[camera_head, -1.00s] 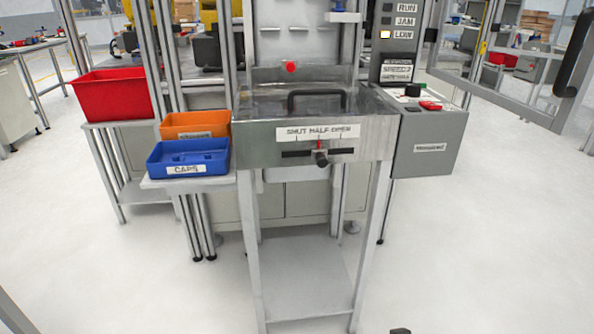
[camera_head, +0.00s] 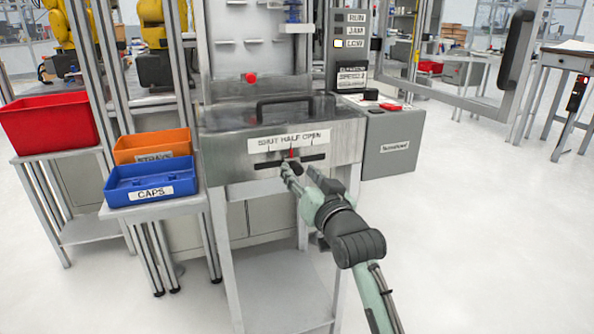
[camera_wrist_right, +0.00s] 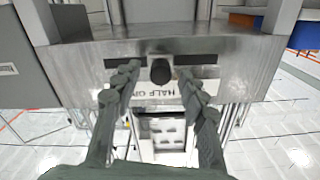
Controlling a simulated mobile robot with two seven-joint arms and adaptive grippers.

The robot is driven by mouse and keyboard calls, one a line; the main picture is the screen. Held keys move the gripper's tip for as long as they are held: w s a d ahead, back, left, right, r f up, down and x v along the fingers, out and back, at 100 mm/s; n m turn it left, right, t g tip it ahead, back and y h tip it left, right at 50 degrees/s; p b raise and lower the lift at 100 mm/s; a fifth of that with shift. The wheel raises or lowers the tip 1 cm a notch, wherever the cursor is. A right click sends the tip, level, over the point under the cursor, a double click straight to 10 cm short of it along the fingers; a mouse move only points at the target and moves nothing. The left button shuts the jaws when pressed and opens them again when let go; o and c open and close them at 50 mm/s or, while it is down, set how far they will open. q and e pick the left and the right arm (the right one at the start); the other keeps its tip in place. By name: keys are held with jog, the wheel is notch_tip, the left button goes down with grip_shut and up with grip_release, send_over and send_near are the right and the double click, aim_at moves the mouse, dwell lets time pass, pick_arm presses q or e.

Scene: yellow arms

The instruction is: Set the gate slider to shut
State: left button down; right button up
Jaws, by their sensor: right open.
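The gate slider is a black knob (camera_head: 297,167) in a dark horizontal slot on the front of a metal housing (camera_head: 345,142). Its red pointer (camera_head: 291,153) stands under HALF on the white label (camera_head: 289,140), which reads SHUT, HALF, OPEN from left to right. My right gripper (camera_head: 301,174) is open at the knob, with a finger to each side of it. In the right wrist view, which is upside down, the knob (camera_wrist_right: 160,70) shows between the spread fingers (camera_wrist_right: 159,76), with gaps on both sides. My left gripper is not in view.
A black handle (camera_head: 286,103) tops the housing. A grey control box (camera_head: 392,145) stands at its right. A blue CAPS bin (camera_head: 151,193), an orange bin (camera_head: 151,157) and a red bin (camera_head: 48,135) are at the left. The floor on the right is clear.

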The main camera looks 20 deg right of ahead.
jog(key=shift+w, duration=1)
jog(key=shift+c, duration=0.4)
grip_shut()
